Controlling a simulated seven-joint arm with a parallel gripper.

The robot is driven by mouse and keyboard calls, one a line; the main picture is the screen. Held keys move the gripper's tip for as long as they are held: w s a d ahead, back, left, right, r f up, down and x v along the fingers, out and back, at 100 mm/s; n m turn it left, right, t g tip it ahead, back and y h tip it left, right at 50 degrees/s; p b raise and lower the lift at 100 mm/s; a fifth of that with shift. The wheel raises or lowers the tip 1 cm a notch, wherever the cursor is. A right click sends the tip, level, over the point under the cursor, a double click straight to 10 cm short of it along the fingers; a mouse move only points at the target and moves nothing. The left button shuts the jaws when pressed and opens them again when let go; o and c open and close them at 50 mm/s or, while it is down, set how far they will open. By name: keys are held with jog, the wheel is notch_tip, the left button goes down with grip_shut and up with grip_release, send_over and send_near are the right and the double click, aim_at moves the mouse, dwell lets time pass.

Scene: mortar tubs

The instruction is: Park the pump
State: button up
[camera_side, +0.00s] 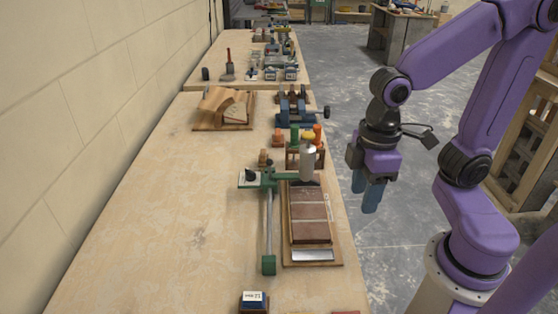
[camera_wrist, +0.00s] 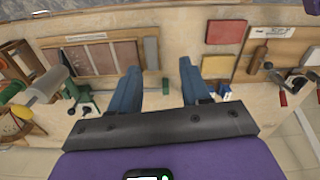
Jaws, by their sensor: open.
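The same pale cylinder seems to show at the left of the wrist view (camera_wrist: 44,84). I cannot tell for sure that it is the pump. My gripper (camera_side: 366,196) has blue fingers pointing down, right of the bench edge and apart from the cylinder. In the wrist view my gripper (camera_wrist: 160,88) is open, with nothing between its fingers.
A wooden rack (camera_side: 292,158) with green and orange-topped items stands behind the cylinder. A green bar clamp (camera_side: 268,225) lies left of the tiled board (camera_side: 336,252). A blue vise (camera_side: 290,112) is farther back. The bench's left part (camera_side: 180,210) is clear.

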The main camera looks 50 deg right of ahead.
jog(key=w+a+r+m, duration=0.2)
jog(key=w+m, duration=0.2)
jog(key=w, duration=0.5)
jog(key=r+m, duration=0.1)
jog(key=m, duration=0.8)
send_over(270, 166)
jog(key=f, duration=1.6)
jog(key=shift+w+d+f, duration=0.15)
jog(key=shift+w+d, duration=0.1)
jog(key=shift+w, duration=0.1)
jog(key=shift+c, duration=0.3)
grip_shut()
